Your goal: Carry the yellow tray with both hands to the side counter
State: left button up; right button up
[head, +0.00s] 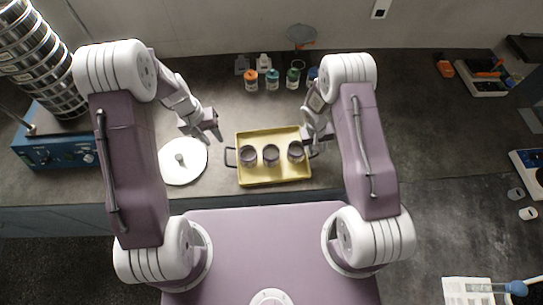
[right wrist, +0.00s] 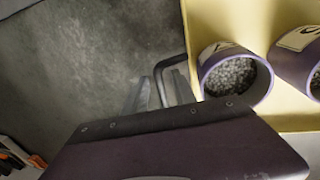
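The yellow tray (head: 275,181) lies on the dark counter in the head view, with a dark handle at each short side. Three purple-rimmed cups (head: 271,155) stand in it; in the right wrist view a cup (right wrist: 232,78) holds grey grains. My left gripper (head: 209,133) is open and empty, above and to the left of the tray's left handle (head: 230,157). My right gripper (right wrist: 158,95) is at the tray's right handle (right wrist: 163,72). Its fingers look apart, with the handle's bar between or just above them; contact cannot be told.
A white round disc (head: 183,162) lies left of the tray. A sieve stack (head: 45,62) stands on a blue shaker base (head: 62,147) at far left. Several small jars (head: 272,79) stand behind the tray. Scales (head: 482,78) are at right; the counter between is clear.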

notch_tip(320, 180, up, 12)
jog(key=a, duration=0.2)
jog(key=shift+a+f, duration=0.15)
jog(key=shift+s, duration=0.1)
